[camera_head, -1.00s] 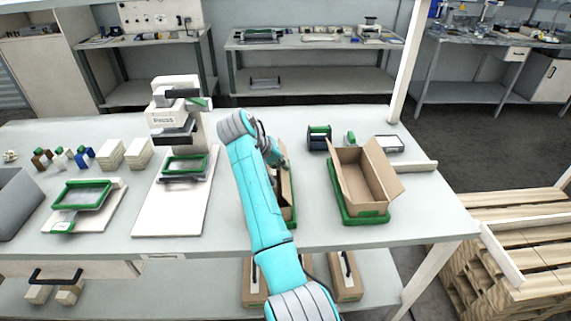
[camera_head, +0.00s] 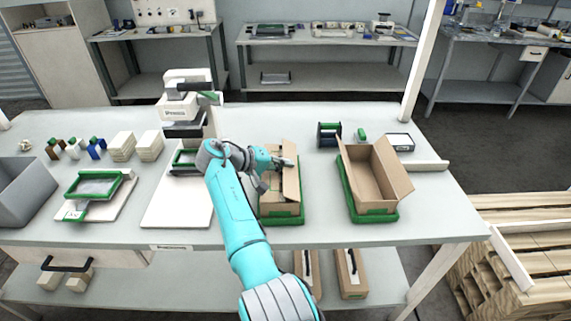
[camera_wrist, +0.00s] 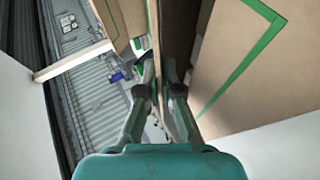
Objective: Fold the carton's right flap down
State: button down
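The nearer-to-middle carton (camera_head: 270,209) is a brown box on a green-edged tray (camera_head: 284,221). A tall flap (camera_head: 291,186) stands roughly upright on its right side. My gripper (camera_head: 284,162) is over this carton, with its fingers at the flap's upper part. A wide brown panel with a green line (camera_wrist: 240,60) fills the right. The carton's inside is mostly hidden by my arm.
A second open carton (camera_head: 372,182) stands on a green tray to the right, its flaps spread. A press (camera_head: 187,110) stands to the left. The table's front strip is clear.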

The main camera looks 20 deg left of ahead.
dwell(0.3)
jog(key=c, duration=1.4)
grip_release()
jog(key=shift+f, duration=0.1)
jog(key=shift+o, duration=0.2)
